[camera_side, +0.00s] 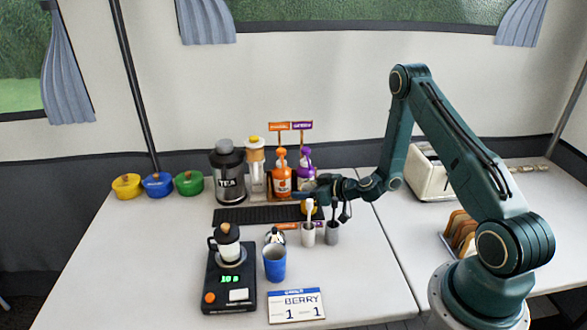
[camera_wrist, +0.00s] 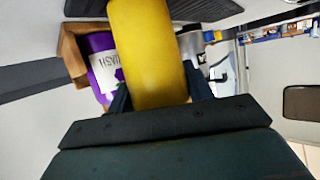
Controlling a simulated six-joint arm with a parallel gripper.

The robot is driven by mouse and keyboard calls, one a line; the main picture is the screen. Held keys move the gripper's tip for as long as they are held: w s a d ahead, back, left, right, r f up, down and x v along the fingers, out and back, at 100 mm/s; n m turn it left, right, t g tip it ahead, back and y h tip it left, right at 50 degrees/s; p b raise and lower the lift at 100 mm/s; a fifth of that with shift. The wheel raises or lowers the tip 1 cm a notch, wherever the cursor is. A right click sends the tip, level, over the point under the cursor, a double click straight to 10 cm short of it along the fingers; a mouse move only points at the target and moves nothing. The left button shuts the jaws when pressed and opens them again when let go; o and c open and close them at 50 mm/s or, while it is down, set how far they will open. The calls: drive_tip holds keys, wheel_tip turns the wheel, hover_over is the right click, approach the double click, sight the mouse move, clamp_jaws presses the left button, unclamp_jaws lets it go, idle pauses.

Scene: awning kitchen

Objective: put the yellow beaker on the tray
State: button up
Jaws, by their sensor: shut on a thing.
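The yellow beaker (camera_wrist: 148,50) fills the upper middle of the wrist view, between the two fingers of my gripper (camera_wrist: 160,93). My gripper is shut on it. I cannot tell whether the beaker touches the table or the tray.
An orange bottle (camera_side: 281,180) and a purple bottle (camera_side: 306,160) stand behind the tray, beside a TEA flask (camera_side: 228,172). Two small cups (camera_side: 308,236) with utensils stand close in front of my gripper. A blue cup (camera_side: 274,263) and a scale (camera_side: 230,290) are nearer the front.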

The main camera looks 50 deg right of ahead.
drive_tip(key=shift+f, duration=0.2)
idle(0.3)
drive_tip(key=o, duration=1.1)
drive_tip(key=shift+r, duration=0.2)
drive_tip(key=shift+v, duration=6)
drive_tip(key=shift+w, duration=0.1)
